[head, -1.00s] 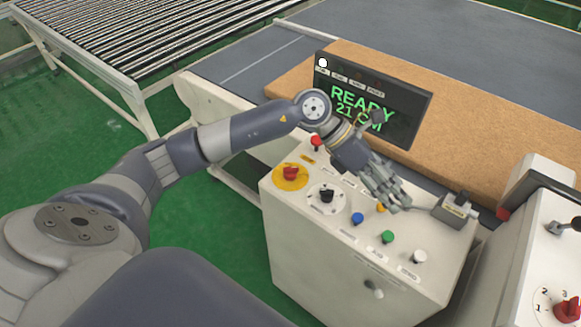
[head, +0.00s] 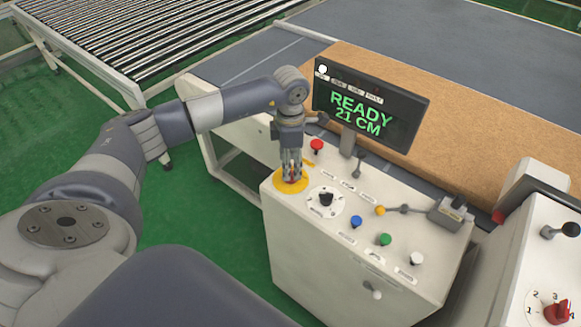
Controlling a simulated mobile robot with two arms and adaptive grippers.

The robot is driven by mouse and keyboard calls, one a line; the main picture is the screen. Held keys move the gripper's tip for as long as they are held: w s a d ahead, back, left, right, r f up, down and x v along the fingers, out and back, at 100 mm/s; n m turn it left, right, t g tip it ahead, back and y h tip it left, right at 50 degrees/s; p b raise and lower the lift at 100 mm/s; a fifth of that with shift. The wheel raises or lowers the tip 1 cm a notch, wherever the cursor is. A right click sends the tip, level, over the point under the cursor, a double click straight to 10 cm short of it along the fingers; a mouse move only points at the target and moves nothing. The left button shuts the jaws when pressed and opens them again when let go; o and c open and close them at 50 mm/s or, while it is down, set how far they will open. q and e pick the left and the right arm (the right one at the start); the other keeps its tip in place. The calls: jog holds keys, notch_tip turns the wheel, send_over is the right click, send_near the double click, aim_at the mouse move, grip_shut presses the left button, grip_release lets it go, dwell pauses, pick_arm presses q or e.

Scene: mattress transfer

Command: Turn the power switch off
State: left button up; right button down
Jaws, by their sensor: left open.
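The power switch (head: 291,181) is a red rotary knob on a yellow round plate at the left end of the white control console (head: 330,255). My left gripper (head: 292,178) points down over it, with its fingers open around or just above the red knob. The fingers hide most of the knob, so I cannot tell whether they touch it or which way it is turned. The display (head: 371,105) behind the console reads READY 21 CM in green. My right gripper is not in view.
Close by on the console are a red button (head: 317,145), a black selector knob (head: 326,198), and blue, green, white and yellow knobs. A lever box (head: 451,211) sits at the right end. A second console (head: 546,265) stands at the right. Rollers lie at the back left.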

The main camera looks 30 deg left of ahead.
pick_arm(q)
jog(key=shift+f+p, duration=0.45)
jog(key=shift+f, duration=1.6)
jog(key=c, duration=1.1)
